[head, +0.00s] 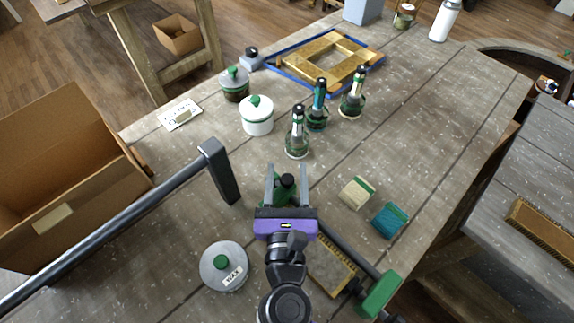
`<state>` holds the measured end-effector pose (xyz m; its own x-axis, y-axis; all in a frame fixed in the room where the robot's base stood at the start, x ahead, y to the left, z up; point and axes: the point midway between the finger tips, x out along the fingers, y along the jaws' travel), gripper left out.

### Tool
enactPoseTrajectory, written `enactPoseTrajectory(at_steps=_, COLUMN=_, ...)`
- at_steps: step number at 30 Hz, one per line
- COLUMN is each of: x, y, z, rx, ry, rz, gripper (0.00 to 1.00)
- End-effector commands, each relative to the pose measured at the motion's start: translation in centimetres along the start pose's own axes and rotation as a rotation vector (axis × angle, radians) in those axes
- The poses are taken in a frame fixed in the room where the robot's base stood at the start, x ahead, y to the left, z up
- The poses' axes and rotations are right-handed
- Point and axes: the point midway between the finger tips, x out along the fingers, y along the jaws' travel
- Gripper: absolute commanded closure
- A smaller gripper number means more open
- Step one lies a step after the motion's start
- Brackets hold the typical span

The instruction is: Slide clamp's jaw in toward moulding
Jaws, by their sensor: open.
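My gripper (287,172) is open, with its purple palm low in the picture and its two grey fingers pointing up and away. A dark green and black part (287,190) shows between the fingers; I cannot tell whether they touch it. It may be the clamp's jaw. A dark clamp bar (345,247) runs from beside the palm down to a green block (381,294) at the lower right. The gap between jaw and moulding is hidden.
A grey bar (110,223) with a downturned end stands left of my gripper. Bottles (297,140) stand beyond it. A wax tin (224,267) is left of my arm; two small blocks (357,193) lie right. A gilt frame (325,62) lies at the far end.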

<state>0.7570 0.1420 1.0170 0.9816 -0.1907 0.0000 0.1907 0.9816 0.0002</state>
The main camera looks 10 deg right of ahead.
Motion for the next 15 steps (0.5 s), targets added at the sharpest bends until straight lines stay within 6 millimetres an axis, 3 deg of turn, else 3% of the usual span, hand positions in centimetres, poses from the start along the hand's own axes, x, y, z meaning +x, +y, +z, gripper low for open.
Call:
enactPoseTrajectory(at_steps=7, x=-4.1, y=0.1, z=-0.3, rx=0.000, ry=0.002, rz=0.003, gripper=0.53)
enactPoseTrajectory(at_steps=15, x=-5.5, y=0.0, z=-0.1, rx=0.000, ry=0.000, rz=0.001, gripper=0.53)
